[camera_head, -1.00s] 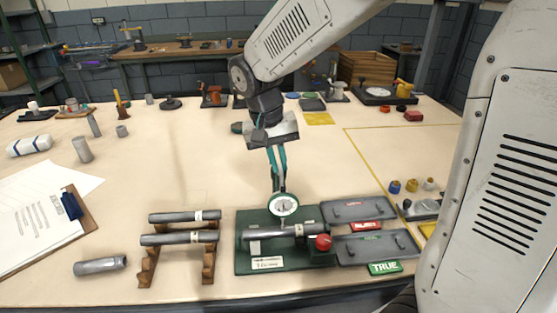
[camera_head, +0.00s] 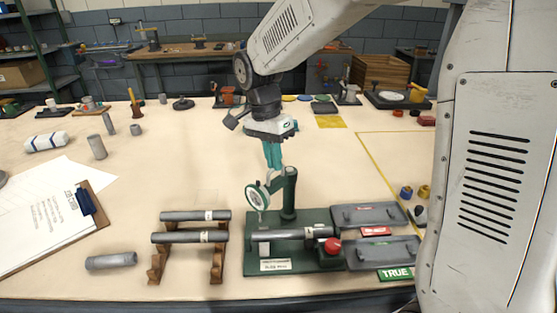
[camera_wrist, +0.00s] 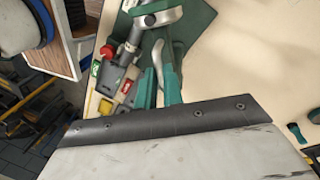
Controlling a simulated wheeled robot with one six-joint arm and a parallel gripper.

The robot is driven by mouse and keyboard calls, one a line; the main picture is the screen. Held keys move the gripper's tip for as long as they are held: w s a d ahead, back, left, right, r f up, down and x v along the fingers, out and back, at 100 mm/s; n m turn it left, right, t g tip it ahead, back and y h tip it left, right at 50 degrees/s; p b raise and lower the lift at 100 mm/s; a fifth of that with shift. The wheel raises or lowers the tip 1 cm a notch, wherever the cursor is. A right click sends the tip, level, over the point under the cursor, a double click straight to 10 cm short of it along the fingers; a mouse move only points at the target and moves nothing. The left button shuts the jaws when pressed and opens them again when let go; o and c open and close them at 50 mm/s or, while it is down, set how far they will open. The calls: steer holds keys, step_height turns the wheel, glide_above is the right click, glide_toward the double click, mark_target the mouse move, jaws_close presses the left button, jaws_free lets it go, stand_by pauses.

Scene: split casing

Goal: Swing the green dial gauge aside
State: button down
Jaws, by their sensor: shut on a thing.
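The green dial gauge (camera_head: 258,197) has a white face. It sits to the left of its green post (camera_head: 289,192), turned away from over the metal rod (camera_head: 290,234) on the green base (camera_head: 264,251). My gripper (camera_head: 273,166) points down with teal fingers, shut on the gauge's arm close to the post. The exact contact is hard to make out. In the wrist view, the teal fingers (camera_wrist: 160,84) have a thin grey piece between them, and part of the green gauge (camera_wrist: 158,16) shows at the top.
A red knob (camera_head: 332,245) stands at the base's right end. Two grey trays with red and green TRUE (camera_head: 397,274) labels lie to the right. A wooden rack (camera_head: 217,258) with two rods stands at left.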

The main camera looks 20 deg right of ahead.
steer(key=shift+w+m+y, duration=0.25)
steer(key=shift+w+m, duration=0.35)
steer(key=shift+m, duration=0.65)
steer(key=shift+w+m+y, duration=0.2)
steer(key=shift+w+m, duration=0.35)
steer(key=shift+m, duration=0.75)
steer(key=shift+w+m+y, duration=0.25)
steer(key=shift+w+m, duration=0.35)
steer(key=shift+m, duration=0.65)
steer(key=c, duration=1.5)
jaws_free()
steer(key=r, duration=0.2)
steer(key=w+r, duration=0.1)
steer(key=r, duration=0.4)
steer(key=shift+w+d+r, duration=0.15)
steer(key=shift+w+r, duration=0.15)
steer(key=shift+r, duration=0.05)
